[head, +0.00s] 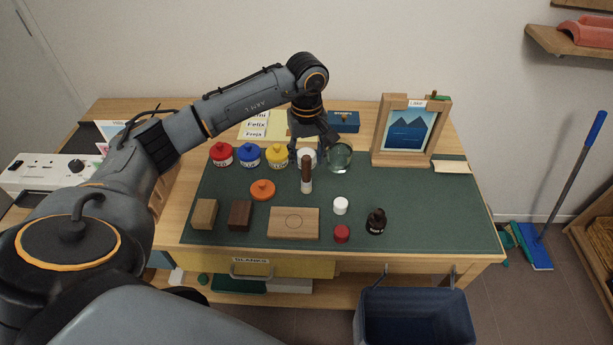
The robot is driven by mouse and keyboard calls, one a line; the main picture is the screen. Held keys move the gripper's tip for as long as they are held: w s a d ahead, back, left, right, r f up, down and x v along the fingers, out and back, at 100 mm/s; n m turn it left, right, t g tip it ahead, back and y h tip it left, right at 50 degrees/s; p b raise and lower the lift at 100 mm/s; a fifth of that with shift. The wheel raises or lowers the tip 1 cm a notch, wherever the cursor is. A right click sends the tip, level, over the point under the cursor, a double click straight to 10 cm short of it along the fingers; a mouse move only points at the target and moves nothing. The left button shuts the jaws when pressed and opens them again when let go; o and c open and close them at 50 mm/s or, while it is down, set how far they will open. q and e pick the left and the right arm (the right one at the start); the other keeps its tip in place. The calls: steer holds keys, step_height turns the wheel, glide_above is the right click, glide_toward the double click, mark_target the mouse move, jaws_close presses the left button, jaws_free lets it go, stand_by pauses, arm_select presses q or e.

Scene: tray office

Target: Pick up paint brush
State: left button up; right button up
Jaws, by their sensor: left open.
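A short thing with a dark brown handle and a pale lower end (306,176) is on the green mat, in front of the row of jars. It may be the paint brush, but I cannot tell for sure. No other brush is clear to me. My left gripper (315,151) is open, pointing down just behind this thing, over a white jar (307,156) and near a round glass piece (340,158). Its fingers are spread and hold nothing that I can see. The gripper partly hides what is behind it. My right gripper is not in view.
Red (221,155), blue (249,155) and yellow (277,156) jars stand left of the gripper. A framed picture (410,132) stands at right. Wooden blocks (205,214), a wooden plaque (293,223) and a dark bottle (376,221) lie nearer. The mat's right side (450,215) is clear.

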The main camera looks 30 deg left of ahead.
mark_target(307, 167)
arm_select(q)
steer(key=f, duration=0.3)
steer(key=shift+s+f+p, duration=0.25)
steer(key=shift+p, duration=0.05)
steer(key=shift+f, duration=0.15)
jaws_close()
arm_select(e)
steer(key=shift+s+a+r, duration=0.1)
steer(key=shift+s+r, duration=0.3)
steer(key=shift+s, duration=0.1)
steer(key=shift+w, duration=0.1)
arm_select(q)
steer(key=shift+w+r, duration=0.1)
steer(key=shift+r, duration=0.35)
step_height(307, 167, up, 3)
steer(key=shift+d+f+b, duration=0.1)
steer(key=shift+f+b, duration=0.05)
steer(key=shift+b, duration=0.5)
steer(key=s+d+r+b, duration=0.2)
steer(key=s+d+r, duration=0.6)
steer(key=s, duration=0.3)
steer(key=shift+s+r, duration=0.15)
steer(key=shift+r, duration=0.55)
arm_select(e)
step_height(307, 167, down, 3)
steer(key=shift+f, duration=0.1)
